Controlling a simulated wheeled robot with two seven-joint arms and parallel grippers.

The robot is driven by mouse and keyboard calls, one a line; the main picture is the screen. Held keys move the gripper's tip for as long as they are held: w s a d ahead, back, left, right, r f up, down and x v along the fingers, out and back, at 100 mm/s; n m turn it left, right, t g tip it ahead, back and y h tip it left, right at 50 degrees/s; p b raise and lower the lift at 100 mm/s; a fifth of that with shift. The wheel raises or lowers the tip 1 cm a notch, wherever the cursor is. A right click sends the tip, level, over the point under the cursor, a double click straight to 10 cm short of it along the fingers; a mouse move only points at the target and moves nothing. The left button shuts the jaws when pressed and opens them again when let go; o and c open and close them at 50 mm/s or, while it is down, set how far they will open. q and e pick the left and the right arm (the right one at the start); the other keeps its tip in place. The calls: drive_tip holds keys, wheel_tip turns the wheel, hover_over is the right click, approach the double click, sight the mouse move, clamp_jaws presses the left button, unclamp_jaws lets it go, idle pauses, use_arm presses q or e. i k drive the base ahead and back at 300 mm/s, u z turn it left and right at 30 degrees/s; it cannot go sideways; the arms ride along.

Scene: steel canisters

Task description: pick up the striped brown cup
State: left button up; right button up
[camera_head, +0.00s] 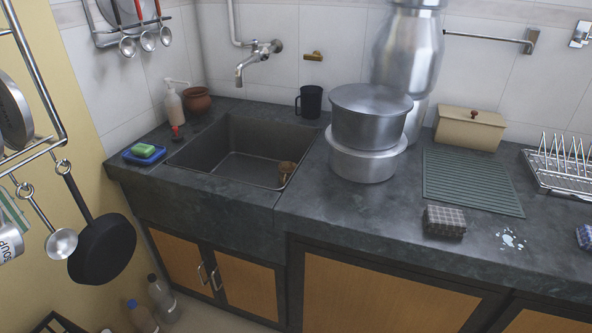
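Neither of my grippers shows in the head view.
Large steel pots (365,135) and a tall steel canister stand right of the sink. A black mug (310,102) stands behind it. A tap (257,62) hangs over the basin. A green sponge (144,149) lies at the left. A ribbed green mat (470,181) is bare.

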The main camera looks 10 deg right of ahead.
sight(286, 169)
drive_tip(key=z, duration=0.5)
drive_tip(key=k, duration=1.2)
drive_tip(key=u, duration=0.3)
drive_tip(key=i, duration=0.9)
drive_tip(key=u, duration=0.4)
drive_tip(key=i, duration=0.9)
drive_tip(key=z, duration=0.5)
